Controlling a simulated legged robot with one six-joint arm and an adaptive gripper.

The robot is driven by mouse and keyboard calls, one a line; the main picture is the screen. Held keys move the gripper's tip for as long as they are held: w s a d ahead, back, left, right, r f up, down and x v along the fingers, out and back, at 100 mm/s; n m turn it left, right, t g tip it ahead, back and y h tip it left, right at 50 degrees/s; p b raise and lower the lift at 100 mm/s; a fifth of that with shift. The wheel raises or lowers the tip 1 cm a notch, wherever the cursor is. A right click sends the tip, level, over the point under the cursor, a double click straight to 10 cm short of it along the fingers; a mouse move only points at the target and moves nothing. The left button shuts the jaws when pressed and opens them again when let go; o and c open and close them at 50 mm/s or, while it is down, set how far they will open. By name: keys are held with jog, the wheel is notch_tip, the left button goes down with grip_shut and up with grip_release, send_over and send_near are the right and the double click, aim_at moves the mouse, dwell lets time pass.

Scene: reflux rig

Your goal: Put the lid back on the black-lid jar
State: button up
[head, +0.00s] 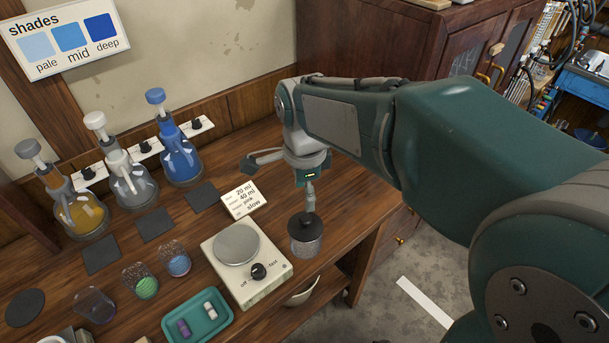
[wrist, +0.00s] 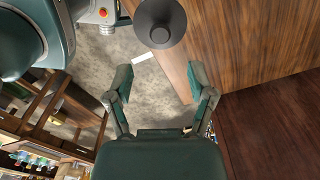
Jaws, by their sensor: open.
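The black-lid jar (head: 306,246) is a clear jar with dim contents, upright near the right edge of the bench. Its black lid (head: 303,226) sits on the jar's mouth, looking level; whether it is fully seated I cannot tell. In the wrist view the lid (wrist: 160,24) is a round dark disc with a central knob, at the top edge, beyond the fingertips. My gripper (head: 280,180) is open and empty, with one finger close above the lid in the head view. The wrist view shows the spread fingers of my gripper (wrist: 160,78) apart from the lid.
A hotplate (head: 237,245) with a knob stands left of the jar. A teal tray (head: 198,333) holds two small vials. The bench edge drops to the floor at right.

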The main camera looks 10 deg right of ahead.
notch_tip(320, 180, up, 4)
jog(key=s+d+n+t, duration=0.5)
jog(key=s+d+n, duration=0.6)
jog(key=n, duration=0.4)
jog(key=shift+s+r+n+t, duration=0.15)
jog(key=shift+s+n+t, duration=0.2)
jog(key=shift+s, duration=0.4)
jog(key=shift+c, duration=0.9)
jog(key=shift+a, duration=0.15)
